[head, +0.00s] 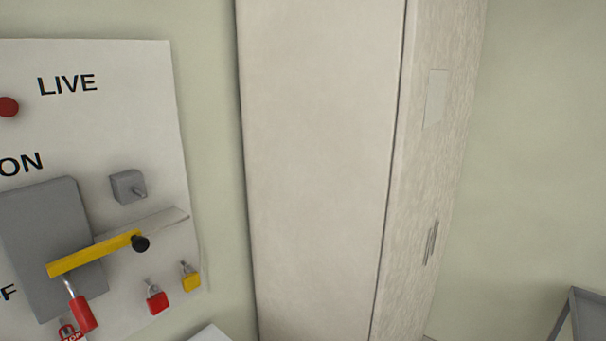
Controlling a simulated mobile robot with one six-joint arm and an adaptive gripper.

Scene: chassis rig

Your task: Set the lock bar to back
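A white panel (140,75) on the wall at the left carries a grey box (38,225), cut off by the picture's left edge. A yellow bar (90,256) with a black knob (140,243) at its right end slants across the box, rising to the right. A flat pale grey strip (165,222) runs behind it towards the panel's right edge. I cannot tell for sure which of these is the lock bar. A red padlock (82,312) hangs below the yellow bar's left end. My gripper is not in view.
A small grey block with a pin (128,187) sits above the knob. A red padlock (157,300) and a yellow padlock (191,280) hang lower right on the panel. A tall pale cabinet (320,160) stands right of it. A grey frame (585,310) shows at lower right.

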